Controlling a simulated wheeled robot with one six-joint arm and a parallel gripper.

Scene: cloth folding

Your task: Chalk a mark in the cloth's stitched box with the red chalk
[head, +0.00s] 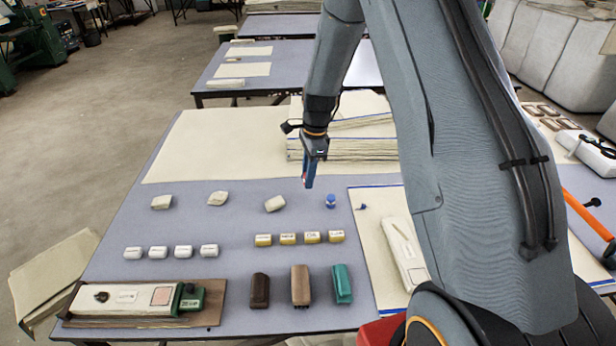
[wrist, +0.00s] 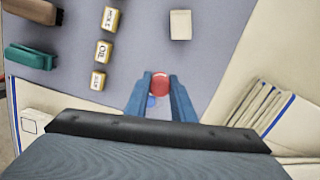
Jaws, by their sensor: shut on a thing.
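My gripper (head: 308,182) hangs over the table, near the folded cloth stack. In the wrist view my gripper (wrist: 159,84) is shut on the red chalk (wrist: 160,82), which shows as a red round end between the fingertips. The red chalk cannot be made out in the head view. A cloth with blue edges (head: 363,240) lies at the right of the table, partly hidden behind my arm. Its corner also shows at the lower left of the wrist view (wrist: 72,100). I cannot make out a stitched box on it.
A blue chalk (head: 331,201) stands on the table just right of my gripper. Pale blocks (head: 275,203), labelled yellow-and-white blocks (head: 311,237) and a teal block (head: 342,284) stand nearer. A white item (head: 403,252) lies on the cloth. A folded stack (head: 345,148) is behind.

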